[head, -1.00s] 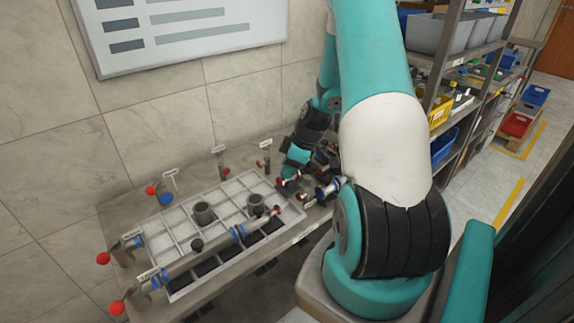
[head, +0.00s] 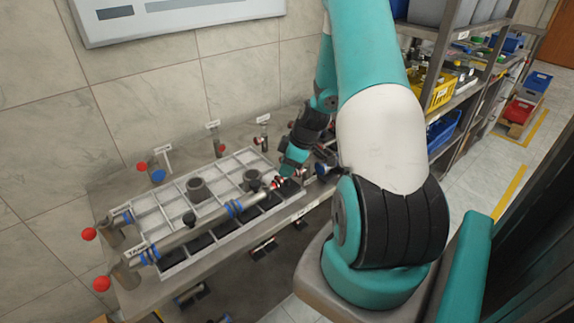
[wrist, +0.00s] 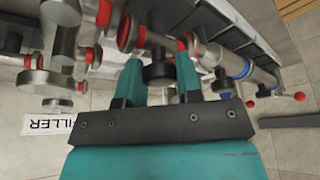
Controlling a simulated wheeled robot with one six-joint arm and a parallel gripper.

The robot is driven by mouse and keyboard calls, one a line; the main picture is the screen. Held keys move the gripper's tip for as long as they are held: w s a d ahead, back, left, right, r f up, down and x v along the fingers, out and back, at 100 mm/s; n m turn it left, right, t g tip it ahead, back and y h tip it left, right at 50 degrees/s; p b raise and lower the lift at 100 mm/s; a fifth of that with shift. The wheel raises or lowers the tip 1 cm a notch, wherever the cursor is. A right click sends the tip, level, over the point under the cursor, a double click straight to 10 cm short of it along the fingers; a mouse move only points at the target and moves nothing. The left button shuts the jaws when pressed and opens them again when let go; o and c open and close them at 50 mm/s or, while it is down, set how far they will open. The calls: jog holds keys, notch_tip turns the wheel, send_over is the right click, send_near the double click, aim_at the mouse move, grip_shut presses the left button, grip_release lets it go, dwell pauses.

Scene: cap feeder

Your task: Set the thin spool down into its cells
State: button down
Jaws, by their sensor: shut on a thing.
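My gripper (wrist: 159,74) is shut, with its teal fingers on either side of a dark round knob. This knob seems to belong to the thin spool (wrist: 156,43), a grey piece with red rings at its ends, lying crosswise beyond the fingertips. In the head view my gripper (head: 288,174) is at the right end of the white gridded tray (head: 160,226). A red-ringed piece shows beside it, partly hidden. The cells under the spool are hard to make out, and I cannot tell whether the spool touches the tray.
A long grey tube (head: 208,224) with blue rings lies along the tray's front. A hollow grey cylinder (head: 197,189) stands in the tray. Red-knobbed posts (head: 127,274) stand at the left end. A shelf rack (head: 449,50) is at the right.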

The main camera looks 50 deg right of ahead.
jog(key=shift+f+b, duration=0.45)
jog(key=shift+f, duration=0.15)
dwell(0.3)
jog(key=c, duration=0.7)
grip_release()
jog(key=shift+r, duration=0.1)
jog(key=b+v, duration=0.1)
jog(key=v, duration=1.6)
jog(key=shift+s+d+r, duration=0.1)
jog(key=shift+d, duration=0.05)
